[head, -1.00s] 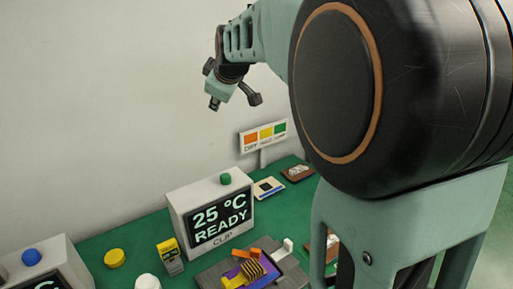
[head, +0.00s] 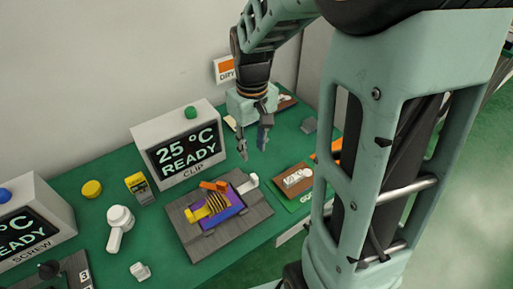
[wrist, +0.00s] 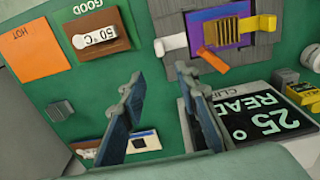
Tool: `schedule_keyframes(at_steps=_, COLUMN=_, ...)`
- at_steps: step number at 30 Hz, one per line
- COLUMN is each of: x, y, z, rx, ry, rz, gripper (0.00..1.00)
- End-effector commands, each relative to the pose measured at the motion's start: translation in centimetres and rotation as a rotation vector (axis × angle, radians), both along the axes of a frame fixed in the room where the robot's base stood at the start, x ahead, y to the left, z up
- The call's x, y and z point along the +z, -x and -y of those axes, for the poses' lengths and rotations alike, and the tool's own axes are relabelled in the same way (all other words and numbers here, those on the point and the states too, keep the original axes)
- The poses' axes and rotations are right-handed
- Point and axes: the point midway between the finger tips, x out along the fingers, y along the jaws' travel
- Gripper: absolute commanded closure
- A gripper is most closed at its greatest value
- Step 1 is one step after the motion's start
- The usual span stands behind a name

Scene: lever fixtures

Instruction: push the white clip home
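The white clip (head: 248,183) sits at the right end of the grey fixture (head: 192,237), beside a purple plate (head: 236,208) with a striped yellow part (head: 213,206) and an orange lever (head: 214,186). In the wrist view the clip (wrist: 172,44) stands out on the left side of the purple plate (wrist: 192,23), apart from my fingers. My gripper (head: 252,149) is open and empty, above the table, behind the clip in the head view. Its two spread fingers (wrist: 163,92) show in the wrist view with nothing between them.
A display box (head: 182,150) reading 25 °C READY stands behind the fixture, left of my gripper. A brown tile (head: 296,181) lies to its right. A white round-headed part (head: 120,222), a yellow button (head: 91,188) and a second display box (head: 32,220) are at left. Green table surface shows between them.

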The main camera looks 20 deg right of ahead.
Motion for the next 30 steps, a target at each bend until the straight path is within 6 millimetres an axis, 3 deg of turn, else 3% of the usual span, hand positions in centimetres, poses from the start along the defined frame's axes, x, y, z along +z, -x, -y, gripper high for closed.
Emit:
schedule_keyframes(at_steps=8, x=-2.1, y=0.9, z=0.0, rx=-0.015, ry=-0.001, rz=-0.027, gripper=0.71)
schedule_keyframes(at_steps=21, x=-9.7, y=0.8, z=-0.1, rx=-0.014, ry=-0.002, rz=-0.024, gripper=0.71)
schedule_keyframes(at_steps=30, x=-11.1, y=0.7, z=-0.1, rx=-0.014, ry=-0.001, rz=-0.019, gripper=0.71)
